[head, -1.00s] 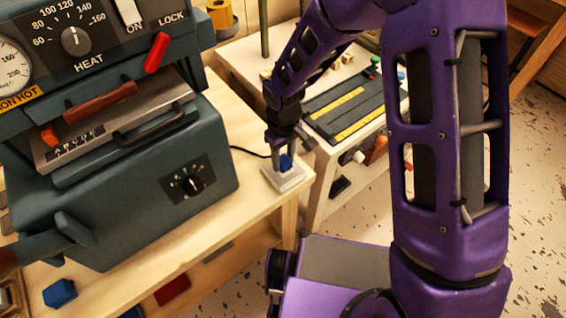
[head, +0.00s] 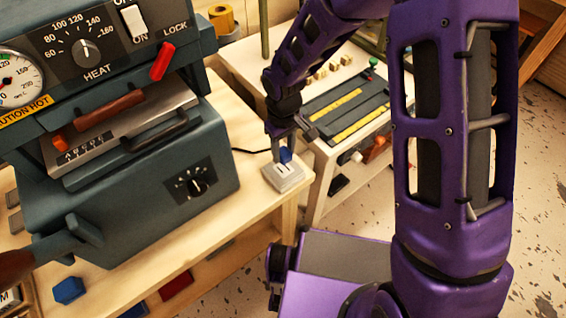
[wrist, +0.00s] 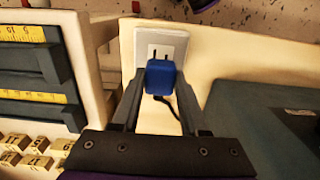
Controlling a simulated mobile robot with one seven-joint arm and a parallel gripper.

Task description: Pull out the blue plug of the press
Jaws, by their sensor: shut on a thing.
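The blue plug (head: 286,155) is between the fingers of my gripper (head: 279,150), which is shut on it. The plug is apart from the white socket (head: 284,180) and held just above it. In the wrist view, the plug (wrist: 160,77) sits between the fingertips of my gripper (wrist: 161,80). A dark cord shows below the plug.
The dark green press (head: 120,215) stands left of the socket on the wooden bench (head: 225,230). Right of it is a lighter table (head: 322,160) with dark, yellow-marked strips (head: 345,108) and small blocks. A blue block (head: 68,290) lies at the bench's lower left.

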